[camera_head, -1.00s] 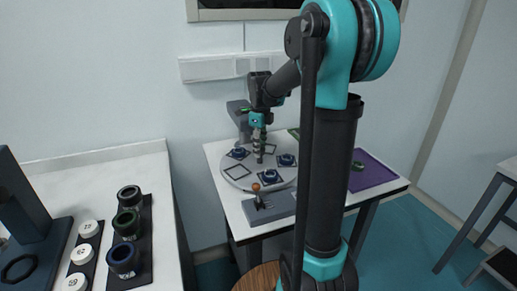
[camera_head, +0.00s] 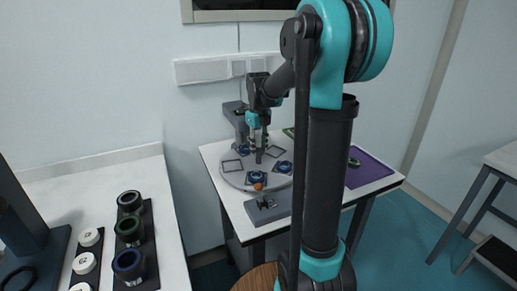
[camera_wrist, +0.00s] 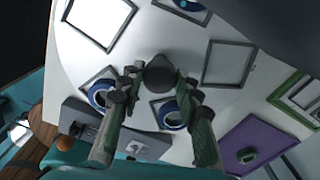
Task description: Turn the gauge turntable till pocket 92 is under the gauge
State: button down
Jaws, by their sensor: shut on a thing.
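The gauge turntable (camera_head: 262,187) is a round grey disc on the far table, with square pocket frames around its rim. Several hold blue rings, such as the front one (camera_head: 256,178) and the right one (camera_head: 283,168); others are empty, like the left frame (camera_head: 232,166). My gripper (camera_head: 258,156) points down at the disc's middle. In the wrist view its fingers are shut on a dark central knob (camera_wrist: 160,72). The gauge (camera_head: 233,114), a dark post, stands behind the disc, partly hidden by my gripper. I cannot read any pocket numbers.
A purple mat (camera_head: 370,170) lies to the right. The left bench (camera_head: 178,240) holds dark rings and white discs. My arm hides part of the table.

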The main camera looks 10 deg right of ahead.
aim_at(259, 150)
jog(key=shift+m, duration=0.7)
dwell(0.3)
jog(key=c, duration=1)
grip_release()
jog(key=shift+c, duration=0.2)
jog(key=shift+r, duration=0.1)
notch_tip(259, 150, up, 12)
